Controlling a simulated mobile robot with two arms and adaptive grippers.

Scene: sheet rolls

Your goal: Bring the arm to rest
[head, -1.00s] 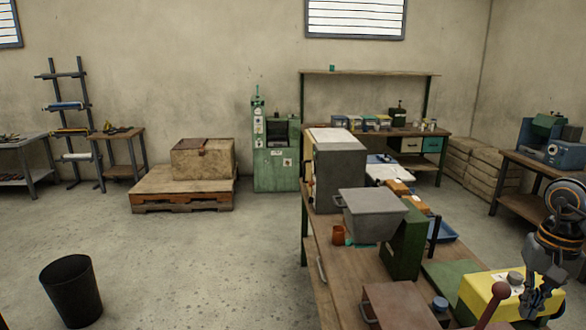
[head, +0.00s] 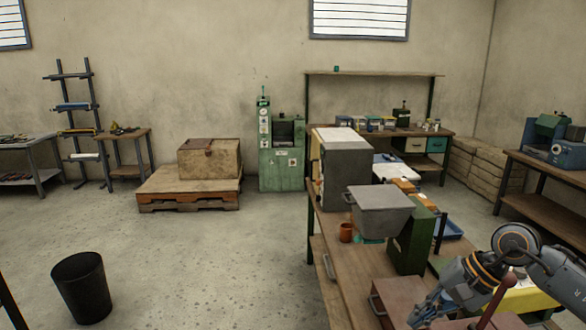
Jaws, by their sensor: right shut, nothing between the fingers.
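My right gripper (head: 425,310) is at the lower right of the head view, over the near part of the workbench (head: 350,275). Its fingers are shut with nothing seen between them, and they point down to the left. My right arm comes in from the right edge and hides part of a yellow box (head: 530,299) and of the bench behind it. The gripper is in front of a brown box (head: 398,298); whether it touches the box cannot be told. My left gripper is not in view.
A grey bin (head: 379,211), a dark green box (head: 411,240) and an orange cup (head: 346,232) stand on the bench beyond the gripper. A dark red-brown lever (head: 497,298) rises near my arm. A black waste bin (head: 82,287) stands on open floor at left.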

